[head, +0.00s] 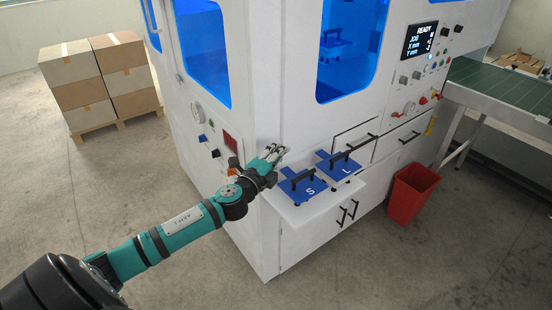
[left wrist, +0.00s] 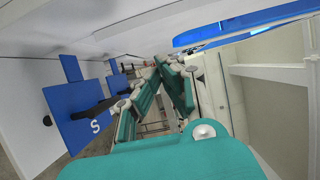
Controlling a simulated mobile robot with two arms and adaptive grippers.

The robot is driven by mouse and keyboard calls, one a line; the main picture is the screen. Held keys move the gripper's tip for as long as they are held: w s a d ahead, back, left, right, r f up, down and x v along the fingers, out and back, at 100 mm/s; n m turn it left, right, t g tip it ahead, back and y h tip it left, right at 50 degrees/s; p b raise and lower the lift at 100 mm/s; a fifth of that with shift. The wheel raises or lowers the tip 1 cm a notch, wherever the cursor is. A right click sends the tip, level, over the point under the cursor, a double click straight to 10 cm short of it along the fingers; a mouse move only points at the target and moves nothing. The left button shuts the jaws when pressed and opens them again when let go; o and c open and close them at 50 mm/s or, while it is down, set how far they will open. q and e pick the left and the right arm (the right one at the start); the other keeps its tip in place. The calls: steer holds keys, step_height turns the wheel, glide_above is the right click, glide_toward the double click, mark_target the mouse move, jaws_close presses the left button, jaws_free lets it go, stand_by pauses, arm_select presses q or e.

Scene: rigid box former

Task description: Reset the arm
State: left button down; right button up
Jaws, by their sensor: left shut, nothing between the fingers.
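My left arm comes in from the lower left in the head view. Its gripper (head: 275,152) is at the corner of the white machine, just left of and above the shelf with the blue plates. The gripper is shut and empty; the left wrist view also shows its fingers (left wrist: 162,72) together. A blue plate marked S (head: 303,186) with a black handle lies on the white shelf, and a blue plate marked L (head: 339,163) lies beside it. The S plate also shows at the left of the left wrist view (left wrist: 82,118). My right gripper is not in view.
The white machine (head: 282,75) has blue windows and a lit READY screen (head: 419,41). Stacked cartons (head: 76,79) stand at the back left. The floor at left is clear.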

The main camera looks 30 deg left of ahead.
arm_select(q)
steer(key=s+a+f+n+g+y, duration=0.1)
steer(key=s+a+f+n+g, duration=0.2)
steer(key=f, duration=0.9)
steer(key=s+f+n+g+y, duration=0.15)
steer(key=s+f, duration=0.25)
steer(key=f, duration=0.8)
steer(key=s+d+f+n+g+h, duration=0.1)
steer(key=s+f+n+g, duration=0.1)
steer(key=s+f, duration=0.45)
steer(key=s+d+f+n+g, duration=0.1)
steer(key=s+f+n+g, duration=0.2)
steer(key=f, duration=0.6)
steer(key=s+d+f+n+g, duration=0.1)
steer(key=s+d+f, duration=0.4)
steer(key=s, duration=0.7)
steer(key=s+d+f+n+g+h, duration=0.1)
steer(key=s+d+f+g, duration=0.3)
steer(key=s+f, duration=0.4)
steer(key=s+d+f+n+g+h, duration=0.1)
steer(key=s+d+f, duration=0.5)
steer(key=s, duration=1.1)
steer(key=shift+f+n+g, duration=0.5)
steer(key=shift+n+g, duration=0.25)
steer(key=shift+n, duration=0.5)
steer(key=shift+h, duration=0.25)
